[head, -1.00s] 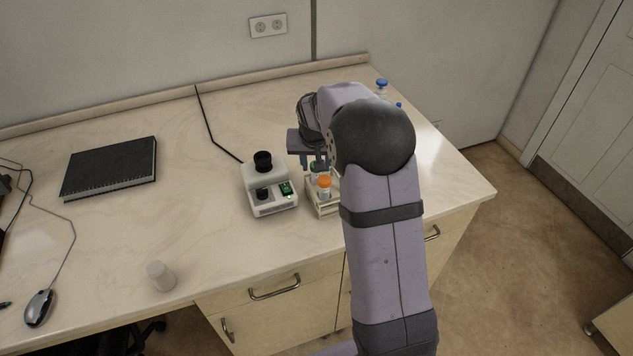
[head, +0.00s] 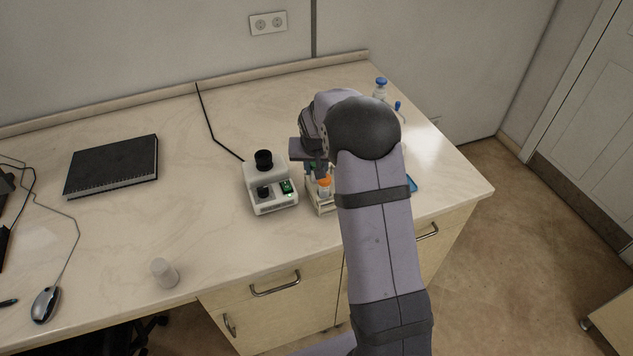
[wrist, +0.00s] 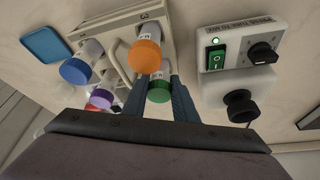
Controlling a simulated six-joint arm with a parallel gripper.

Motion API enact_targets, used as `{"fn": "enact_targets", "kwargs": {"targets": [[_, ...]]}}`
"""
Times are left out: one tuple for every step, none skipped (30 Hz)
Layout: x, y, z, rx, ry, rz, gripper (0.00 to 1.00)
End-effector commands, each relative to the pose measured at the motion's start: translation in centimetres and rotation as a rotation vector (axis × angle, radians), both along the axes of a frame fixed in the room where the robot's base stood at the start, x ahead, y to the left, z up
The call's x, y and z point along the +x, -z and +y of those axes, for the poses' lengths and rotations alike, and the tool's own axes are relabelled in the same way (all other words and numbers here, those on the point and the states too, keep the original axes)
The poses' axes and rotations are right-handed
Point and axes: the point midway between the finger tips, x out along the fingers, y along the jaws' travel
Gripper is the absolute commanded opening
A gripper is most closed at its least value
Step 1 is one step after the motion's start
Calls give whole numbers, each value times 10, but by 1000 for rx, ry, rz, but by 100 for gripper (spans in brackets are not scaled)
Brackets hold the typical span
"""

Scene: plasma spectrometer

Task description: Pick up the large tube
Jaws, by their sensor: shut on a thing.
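A rack (wrist: 112,17) holds several capped tubes; it also shows partly in the head view (head: 326,207). In the wrist view a green-capped tube (wrist: 159,93) sits between the two fingers of my gripper (wrist: 160,100), which is shut on it. An orange-capped tube (wrist: 144,57) stands right beside the fingers, and its orange cap also shows in the head view (head: 325,185). A blue-capped tube (wrist: 76,71) and a purple-capped tube (wrist: 101,98) are at the left. Which one is the large tube I cannot tell for sure. The gripped tube's lower part is hidden.
A white device (head: 270,187) with a black holder, knob and green switch stands just left of the rack. Blue-topped bottles (head: 380,88) stand behind my arm. A blue flat item (wrist: 45,44) lies beside the rack. A white cup (head: 164,273) and notebook (head: 112,167) are further left.

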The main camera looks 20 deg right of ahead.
Motion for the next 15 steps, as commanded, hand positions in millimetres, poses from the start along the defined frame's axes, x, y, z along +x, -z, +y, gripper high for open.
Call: {"fn": "enact_targets", "kwargs": {"targets": [[0, 0, 0, 0, 0, -1, 0], [0, 0, 0, 0, 0, -1, 0], [0, 0, 0, 0, 0, -1, 0], [0, 0, 0, 0, 0, -1, 0], [0, 0, 0, 0, 0, -1, 0], [0, -1, 0, 0, 0, -1, 0], [0, -1, 0, 0, 0, -1, 0], [0, -2, 0, -1, 0, -2, 0], [1, -4, 0, -1, 0, -3, 0], [1, -5, 0, -1, 0, -3, 0], [1, -7, 0, -2, 0, -4, 0], [1, -11, 0, -2, -1, -4, 0], [2, -15, 0, -1, 0, -6, 0], [1, -18, 0, -2, 0, -5, 0], [1, -24, 0, -1, 1, -6, 0]]}}
